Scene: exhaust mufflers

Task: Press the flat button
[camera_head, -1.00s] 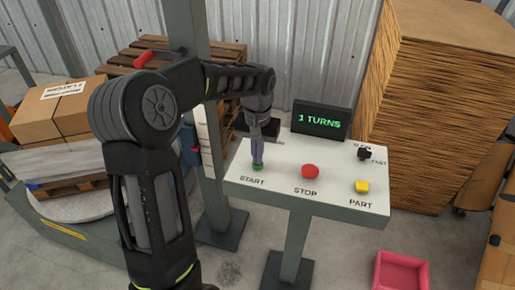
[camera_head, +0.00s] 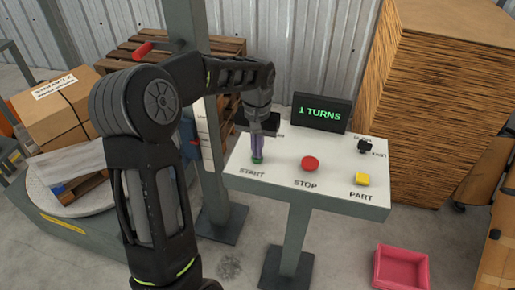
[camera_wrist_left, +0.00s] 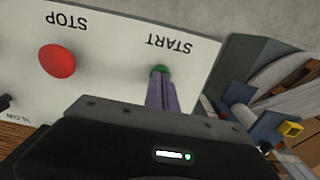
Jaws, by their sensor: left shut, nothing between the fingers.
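A white-topped control panel (camera_head: 285,168) carries a green button (camera_head: 257,161) by START, a round domed red button (camera_head: 310,163) by STOP and a yellow button (camera_head: 362,180) by PART. My left gripper (camera_head: 257,155) is shut and empty, pointing down with its fingertips on or just over the green button and covering most of it. In the left wrist view the green button (camera_wrist_left: 159,69) peeks out beyond the purple-grey fingers (camera_wrist_left: 161,88). Whether it is pushed in cannot be seen. My right gripper is not in view.
A display (camera_head: 321,113) reading "1 TURNS" stands at the panel's back, with a black selector switch (camera_head: 364,146) to its right. A turntable (camera_head: 75,225) with a cardboard box (camera_head: 60,105) is at left. A pink bin (camera_head: 401,268) sits on the floor.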

